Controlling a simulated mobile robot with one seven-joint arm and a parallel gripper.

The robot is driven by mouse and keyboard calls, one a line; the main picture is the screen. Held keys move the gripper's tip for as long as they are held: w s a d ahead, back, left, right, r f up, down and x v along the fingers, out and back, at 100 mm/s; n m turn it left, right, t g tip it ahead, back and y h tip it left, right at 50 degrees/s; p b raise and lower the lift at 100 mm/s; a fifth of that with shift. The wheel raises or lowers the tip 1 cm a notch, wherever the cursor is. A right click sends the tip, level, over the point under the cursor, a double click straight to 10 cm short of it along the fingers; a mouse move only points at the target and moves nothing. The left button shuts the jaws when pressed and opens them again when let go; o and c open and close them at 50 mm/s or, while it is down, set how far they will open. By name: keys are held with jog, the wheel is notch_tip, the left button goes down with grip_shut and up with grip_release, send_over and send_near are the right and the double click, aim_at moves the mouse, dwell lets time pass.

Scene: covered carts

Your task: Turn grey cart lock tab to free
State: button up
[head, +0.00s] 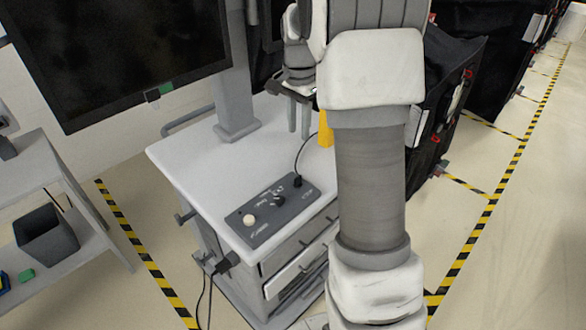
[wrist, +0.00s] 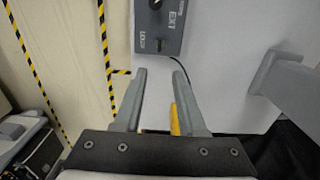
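A dark grey control box (head: 262,222) lies on the white top of the cart (head: 195,150). In the head view a small dark part (head: 297,181) sits at the box's far end, by a cable. My gripper (head: 299,133) is above the cart's far side. In the wrist view my gripper (wrist: 160,74) is open and empty, its fingertips apart from the box.
A grey post (head: 234,105) carries a dark monitor (head: 120,55) over the cart. A yellow object (head: 325,128) is partly hidden by my arm. Dark covered carts (head: 445,80) stand behind on the right. A shelf with a dark bin (head: 45,235) is on the left.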

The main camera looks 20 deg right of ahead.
aim_at(298, 176)
notch_tip(298, 176, down, 16)
jog(key=shift+f+p, duration=0.1)
jog(key=shift+p, duration=0.25)
grip_shut()
dwell(0.3)
